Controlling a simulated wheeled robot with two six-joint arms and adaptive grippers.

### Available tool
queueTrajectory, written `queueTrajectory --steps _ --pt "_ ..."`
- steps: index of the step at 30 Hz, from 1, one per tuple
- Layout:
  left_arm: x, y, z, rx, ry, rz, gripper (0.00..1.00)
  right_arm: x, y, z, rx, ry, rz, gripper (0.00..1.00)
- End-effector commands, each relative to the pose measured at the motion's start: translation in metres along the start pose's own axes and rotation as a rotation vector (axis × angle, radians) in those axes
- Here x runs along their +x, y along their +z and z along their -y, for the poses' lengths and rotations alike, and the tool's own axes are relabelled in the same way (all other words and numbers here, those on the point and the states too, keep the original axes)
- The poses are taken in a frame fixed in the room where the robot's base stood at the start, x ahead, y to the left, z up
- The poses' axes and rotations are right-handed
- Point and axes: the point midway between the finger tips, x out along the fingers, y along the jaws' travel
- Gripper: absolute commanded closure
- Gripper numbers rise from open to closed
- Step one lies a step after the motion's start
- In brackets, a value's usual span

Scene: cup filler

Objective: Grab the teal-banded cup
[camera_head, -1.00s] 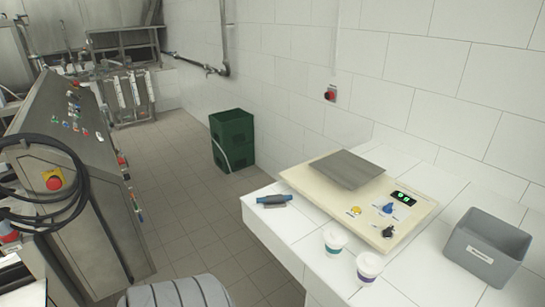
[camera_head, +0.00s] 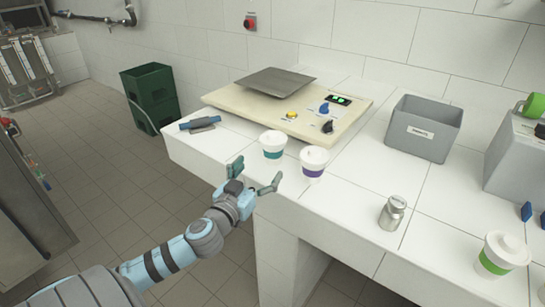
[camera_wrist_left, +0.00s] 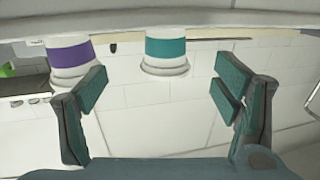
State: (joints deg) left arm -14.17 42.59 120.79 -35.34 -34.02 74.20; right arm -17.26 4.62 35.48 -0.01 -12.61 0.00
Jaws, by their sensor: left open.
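The teal-banded cup (camera_head: 273,145) is white with a white lid and stands upright near the front edge of the white tiled counter (camera_head: 350,215). A purple-banded cup (camera_head: 313,163) stands to its right. My left gripper (camera_head: 254,174) is open and empty just in front of the counter edge, short of the teal-banded cup. In the left wrist view, the teal-banded cup (camera_wrist_left: 165,48) appears upside down between and beyond the open fingers (camera_wrist_left: 163,100), not touched. The purple-banded cup (camera_wrist_left: 70,55) shows beyond the left finger. My right gripper is not in view.
A cream control panel (camera_head: 255,112) with knobs and a grey plate lies behind the cups. A grey bin (camera_head: 423,127), a metal canister (camera_head: 393,212) and a green-banded cup (camera_head: 500,255) stand to the right. A blue-grey tool (camera_head: 200,123) lies left of the cups.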

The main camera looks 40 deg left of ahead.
Motion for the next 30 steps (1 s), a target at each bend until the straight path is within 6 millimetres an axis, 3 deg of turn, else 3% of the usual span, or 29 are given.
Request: queueTrajectory --steps 3,14,21,23,30 --pt "0.027 -0.001 0.001 -0.004 -0.003 -0.001 0.18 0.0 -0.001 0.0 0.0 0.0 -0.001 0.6" --pt "0.085 -0.005 0.008 -0.004 -0.002 0.003 0.18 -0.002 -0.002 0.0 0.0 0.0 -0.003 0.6" --pt "0.091 -0.004 0.008 0.0 0.001 0.004 0.18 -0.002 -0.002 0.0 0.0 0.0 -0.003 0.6" --pt "0.091 -0.004 0.008 0.0 0.001 0.004 0.24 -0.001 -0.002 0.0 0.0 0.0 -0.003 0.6" --pt "0.091 -0.004 0.008 0.0 0.001 0.004 0.62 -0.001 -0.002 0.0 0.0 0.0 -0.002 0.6"
